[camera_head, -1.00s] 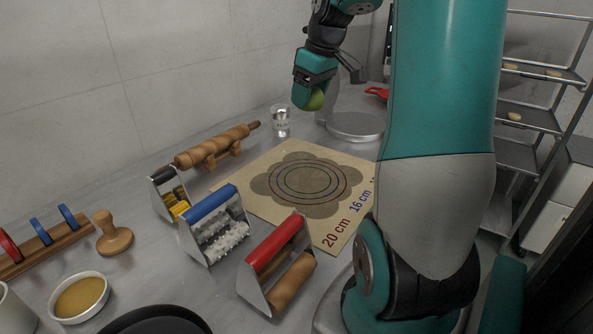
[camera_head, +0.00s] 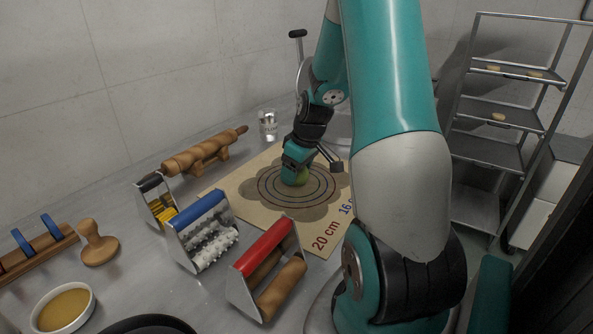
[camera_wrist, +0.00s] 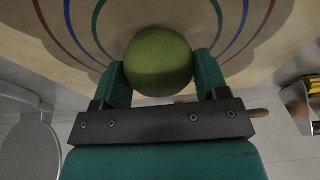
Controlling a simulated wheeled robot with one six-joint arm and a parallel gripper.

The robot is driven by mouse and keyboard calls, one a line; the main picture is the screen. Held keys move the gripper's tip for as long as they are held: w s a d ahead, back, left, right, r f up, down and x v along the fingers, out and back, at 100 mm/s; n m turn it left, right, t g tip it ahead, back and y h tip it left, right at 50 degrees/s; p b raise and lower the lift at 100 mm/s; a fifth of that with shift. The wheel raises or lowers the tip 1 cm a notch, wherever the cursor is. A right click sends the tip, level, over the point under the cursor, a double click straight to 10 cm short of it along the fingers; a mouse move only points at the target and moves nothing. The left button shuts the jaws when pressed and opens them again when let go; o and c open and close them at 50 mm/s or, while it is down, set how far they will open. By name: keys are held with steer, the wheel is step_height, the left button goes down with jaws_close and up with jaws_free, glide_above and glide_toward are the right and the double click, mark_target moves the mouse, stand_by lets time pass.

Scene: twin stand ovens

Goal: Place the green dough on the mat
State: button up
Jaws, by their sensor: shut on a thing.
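The green dough (camera_wrist: 158,60) is a round ball between the two fingers of my gripper (camera_wrist: 160,80) in the wrist view. My gripper is shut on it. In the head view my gripper (camera_head: 296,180) points down over the printed rings of the tan mat (camera_head: 252,211), and part of the dough (camera_head: 302,177) shows beside the fingers. The dough is at or very near the mat's surface; I cannot tell whether it touches. The mat also fills the upper part of the wrist view (camera_wrist: 285,40).
A rolling pin (camera_head: 205,152) on a stand and a glass of water (camera_head: 268,126) are behind the mat. Blue-handled (camera_head: 203,230) and red-handled (camera_head: 266,270) roller tools stand along its front left. A bowl (camera_head: 64,308) and a wooden stamp (camera_head: 98,243) are further left. A rack (camera_head: 500,115) stands right.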

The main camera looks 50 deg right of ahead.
steer(key=shift+f, duration=0.25)
steer(key=o, duration=0.7)
steer(key=v, duration=1.2)
steer(key=w+a+r+n+y, duration=0.1)
steer(key=a+r+n+y, duration=0.15)
steer(key=a, duration=2.05)
steer(key=s+a+n+g, duration=0.1)
steer(key=s+a, duration=0.3)
steer(key=a, duration=0.1)
steer(key=s+a+n+g+y, duration=0.1)
steer(key=s+a, duration=0.4)
steer(key=s+a+n+g, duration=0.1)
steer(key=s+a, duration=0.3)
steer(key=a, duration=0.2)
steer(key=shift+s+r+n+y, duration=0.2)
steer(key=shift+r+n+y, duration=0.05)
steer(key=shift+r, duration=0.05)
